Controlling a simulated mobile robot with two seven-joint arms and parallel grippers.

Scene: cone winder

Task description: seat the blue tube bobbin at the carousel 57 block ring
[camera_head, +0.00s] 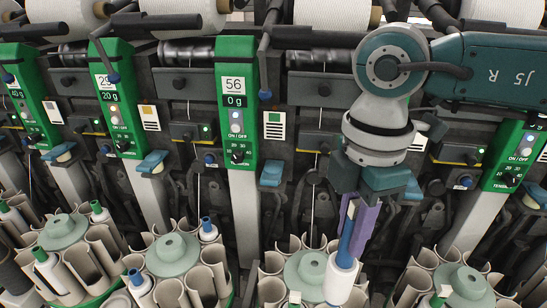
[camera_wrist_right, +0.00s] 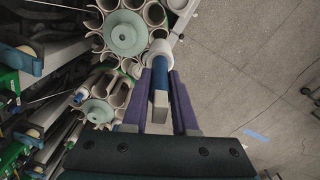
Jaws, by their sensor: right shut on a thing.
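My right gripper (camera_head: 360,232) comes down from the upper right, its purple fingers shut on the blue tube bobbin (camera_head: 341,279). The bobbin has a blue tube top and white yarn below, and hangs nearly upright, slightly tilted. It overlaps the right side of a carousel (camera_head: 271,290) with beige cups around a grey-green hub. In the right wrist view the gripper (camera_wrist_right: 164,75) holds the blue tube (camera_wrist_right: 157,78), its white end beside the outer cups of a carousel (camera_wrist_right: 124,35). I cannot tell whether it is inside a cup. No number 57 is readable. My left gripper is not in view.
A green panel (camera_head: 237,110) reads 56. Another green panel (camera_head: 515,155) stands at the right, its number hidden by my arm. Neighbouring carousels (camera_head: 172,255) and (camera_head: 467,282) flank the middle one; the left one holds blue-topped bobbins. Open grey floor (camera_wrist_right: 255,70) lies to the right in the wrist view.

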